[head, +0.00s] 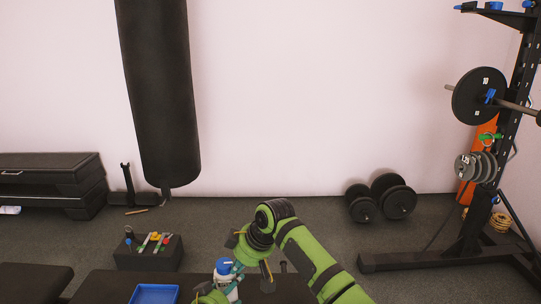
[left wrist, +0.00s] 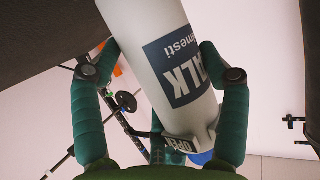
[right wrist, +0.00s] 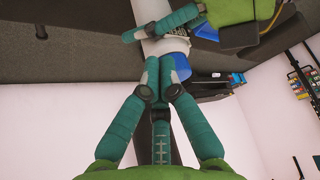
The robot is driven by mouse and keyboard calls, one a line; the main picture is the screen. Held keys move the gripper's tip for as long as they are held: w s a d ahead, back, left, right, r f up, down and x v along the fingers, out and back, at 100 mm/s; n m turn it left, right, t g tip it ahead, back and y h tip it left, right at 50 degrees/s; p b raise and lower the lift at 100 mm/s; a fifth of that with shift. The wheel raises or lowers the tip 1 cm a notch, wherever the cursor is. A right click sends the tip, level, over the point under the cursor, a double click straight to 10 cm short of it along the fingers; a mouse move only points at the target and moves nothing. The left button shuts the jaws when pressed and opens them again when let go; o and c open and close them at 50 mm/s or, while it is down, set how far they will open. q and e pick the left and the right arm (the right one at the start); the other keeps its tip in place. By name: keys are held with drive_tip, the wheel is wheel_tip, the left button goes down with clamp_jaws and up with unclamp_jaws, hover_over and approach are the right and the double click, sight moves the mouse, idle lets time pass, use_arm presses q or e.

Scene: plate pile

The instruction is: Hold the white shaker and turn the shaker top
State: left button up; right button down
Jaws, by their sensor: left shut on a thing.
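The white shaker (head: 219,285) with its blue top (head: 223,266) is at the bottom of the head view, partly hidden by my grippers. In the left wrist view the shaker (left wrist: 160,55) tilts across the picture, with a dark blue label. My left gripper (left wrist: 158,62) is shut on the shaker's body. In the right wrist view, the blue top (right wrist: 182,65) shows just beyond and right of my right fingertips. My right gripper (right wrist: 158,75) has its fingertips together beside the top. Whether they touch the top I cannot tell.
A dark bench (head: 110,286) holds a blue tray (head: 154,294) to the left of the shaker. A dark box (head: 148,257) with small coloured items stands behind. A punching bag (head: 160,90) hangs at the back. Dumbbells (head: 396,201) and a weight rack (head: 470,235) are at the right.

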use_arm(q)
drive_tip(key=shift+d, duration=0.15)
use_arm(e)
drive_tip(key=shift+s, duration=0.1)
wheel_tip(320, 180, up, 6)
drive_tip(key=shift+d, duration=0.3)
drive_tip(key=shift+s, duration=0.1)
idle(0.3)
use_arm(q)
drive_tip(key=o, duration=1.5)
drive_tip(key=shift+c, duration=0.2)
